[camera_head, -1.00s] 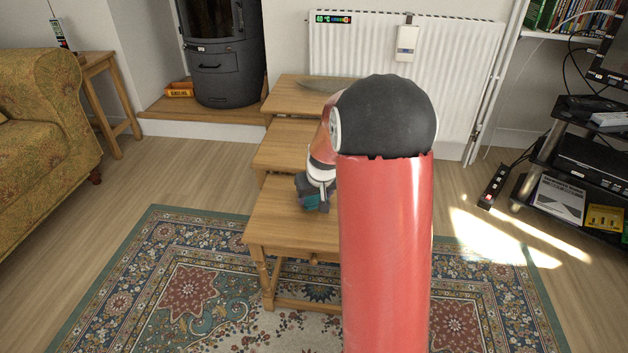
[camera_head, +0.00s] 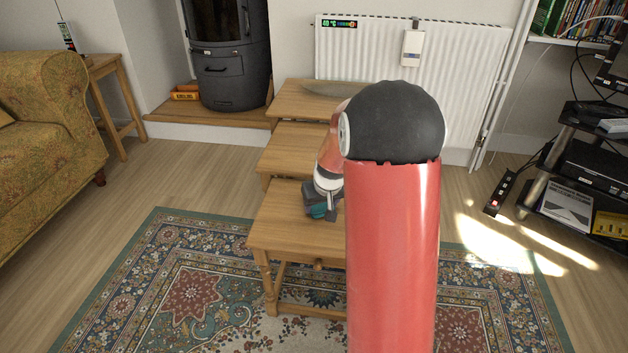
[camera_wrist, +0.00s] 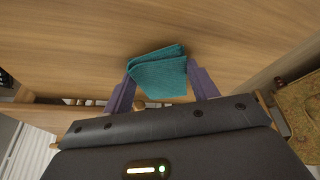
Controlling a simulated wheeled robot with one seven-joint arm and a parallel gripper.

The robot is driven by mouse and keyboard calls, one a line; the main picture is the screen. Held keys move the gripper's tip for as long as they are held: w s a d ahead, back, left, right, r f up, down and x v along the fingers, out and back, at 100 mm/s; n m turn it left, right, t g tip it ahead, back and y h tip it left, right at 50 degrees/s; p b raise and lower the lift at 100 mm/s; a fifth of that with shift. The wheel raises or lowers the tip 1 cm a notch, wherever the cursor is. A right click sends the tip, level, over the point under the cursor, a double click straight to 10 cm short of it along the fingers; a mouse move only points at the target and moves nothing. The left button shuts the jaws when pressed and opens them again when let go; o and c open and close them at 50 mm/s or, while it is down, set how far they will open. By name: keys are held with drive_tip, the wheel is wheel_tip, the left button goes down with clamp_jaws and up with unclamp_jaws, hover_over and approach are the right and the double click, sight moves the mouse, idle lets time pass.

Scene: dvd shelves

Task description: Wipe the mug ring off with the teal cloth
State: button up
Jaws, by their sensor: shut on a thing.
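The teal cloth (camera_wrist: 158,74) is folded and held between the two purple-grey fingers of my gripper (camera_wrist: 160,84) in the wrist view. In the head view the cloth (camera_head: 318,212) is a small teal patch under my gripper (camera_head: 322,203), low over the top of the front wooden table (camera_head: 283,232). I cannot tell whether the cloth touches the wood. The mug ring does not show in either view; my arm hides part of the tabletop.
Two more wooden tables, a middle one (camera_head: 290,148) and a back one (camera_head: 298,100), stand behind the front table. A grey dish (camera_head: 325,89) lies on the back one. A patterned sofa (camera_head: 45,120) is at left and a black media stand (camera_head: 560,160) at right.

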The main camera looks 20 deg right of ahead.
sight(320, 206)
drive_tip(key=shift+w+a+r+p, duration=0.15)
drive_tip(key=shift+r+p, duration=0.15)
drive_tip(key=shift+r, duration=0.25)
drive_tip(key=shift+w+a+r+p, duration=0.1)
drive_tip(key=shift+r+p, duration=0.2)
drive_tip(key=shift+r, duration=0.25)
drive_tip(key=shift+s+r+p, duration=0.15)
drive_tip(key=shift+r+p, duration=1.8)
drive_tip(key=shift+r, duration=0.9)
